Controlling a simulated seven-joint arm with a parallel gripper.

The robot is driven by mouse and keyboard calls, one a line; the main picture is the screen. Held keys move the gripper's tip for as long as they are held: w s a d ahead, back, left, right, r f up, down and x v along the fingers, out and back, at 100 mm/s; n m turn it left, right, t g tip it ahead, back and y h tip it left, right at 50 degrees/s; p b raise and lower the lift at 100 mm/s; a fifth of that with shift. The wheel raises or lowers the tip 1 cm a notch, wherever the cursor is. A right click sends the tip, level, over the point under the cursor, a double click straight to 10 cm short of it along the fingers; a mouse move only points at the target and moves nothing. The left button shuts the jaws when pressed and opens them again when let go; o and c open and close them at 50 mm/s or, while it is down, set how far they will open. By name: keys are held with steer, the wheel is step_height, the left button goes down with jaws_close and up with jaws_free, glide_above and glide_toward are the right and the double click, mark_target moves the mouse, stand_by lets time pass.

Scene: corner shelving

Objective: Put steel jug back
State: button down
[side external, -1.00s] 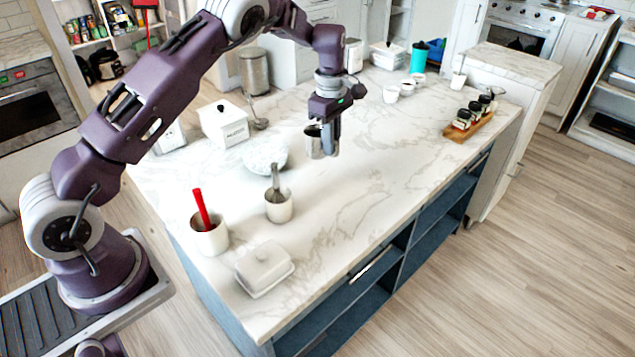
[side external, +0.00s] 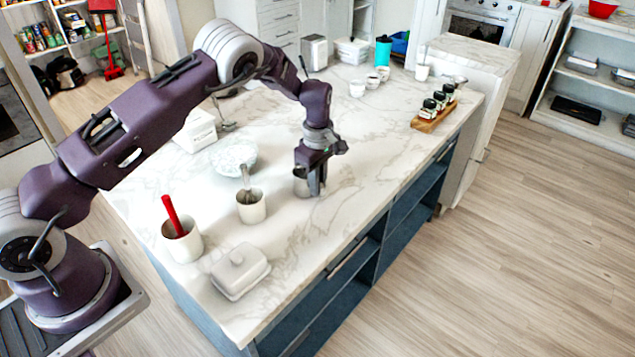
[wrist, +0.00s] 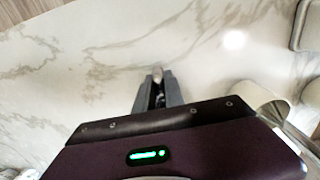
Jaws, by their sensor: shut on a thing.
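The steel jug (side external: 301,183) is a small grey metal cup, upright, at or just above the marble counter in the side external view. I cannot tell whether its base touches the counter. My gripper (side external: 316,187) points down at the jug's right side and is shut on it. The fingers partly cover the jug. In the wrist view my gripper (wrist: 157,94) has a small pale piece between its fingertips, perhaps the jug's handle; the jug's body is hidden there.
A utensil crock (side external: 251,208), a butter dish (side external: 240,271), a crock with a red-handled tool (side external: 184,244) and a patterned bowl (side external: 233,158) stand left of the jug. A wooden tray of jars (side external: 433,120) is at right. The counter (side external: 365,185) right of the jug is clear.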

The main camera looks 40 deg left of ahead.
steer(key=c, duration=1.4)
jaws_free()
steer(key=shift+c, duration=0.2)
step_height(320, 180, up, 12)
steer(key=s+d+r+m+t+h, duration=0.1)
steer(key=s+d+r+m+t, duration=0.15)
steer(key=s+r+m, duration=1.05)
steer(key=s+r+m+t, duration=0.1)
steer(key=s+r+m, duration=0.1)
steer(key=s, duration=1)
steer(key=s+r+m+t+y, duration=0.1)
steer(key=s+r+m+t, duration=0.1)
steer(key=s, duration=1)
steer(key=shift+d+r+m, duration=0.25)
steer(key=shift+r+m, duration=0.25)
steer(key=shift+r, duration=0.15)
